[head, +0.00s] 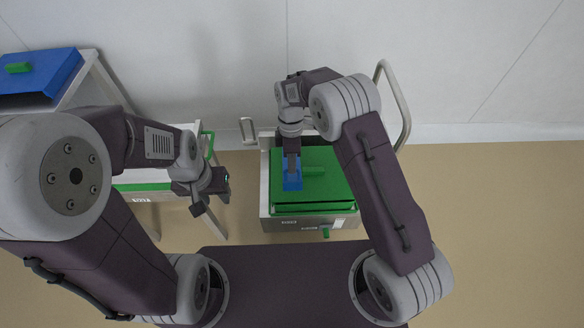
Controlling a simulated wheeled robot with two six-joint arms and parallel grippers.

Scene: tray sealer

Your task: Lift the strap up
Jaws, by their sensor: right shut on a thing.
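A blue strap-like piece (293,186) shows over the green top (335,190) of a cart-like unit in the middle of the head view. My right gripper (292,172) points down at this blue piece and is shut on it. The fingertips and the exact grip are partly hidden from above. My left gripper (211,193) hangs to the left of the unit, apart from it, with its fingers spread and nothing visible between them.
A curved metal handle (397,100) rises behind right. A table with green edging (145,187) is at left, and a blue box (55,75) stands on a stand at far left. Floor is clear to the right.

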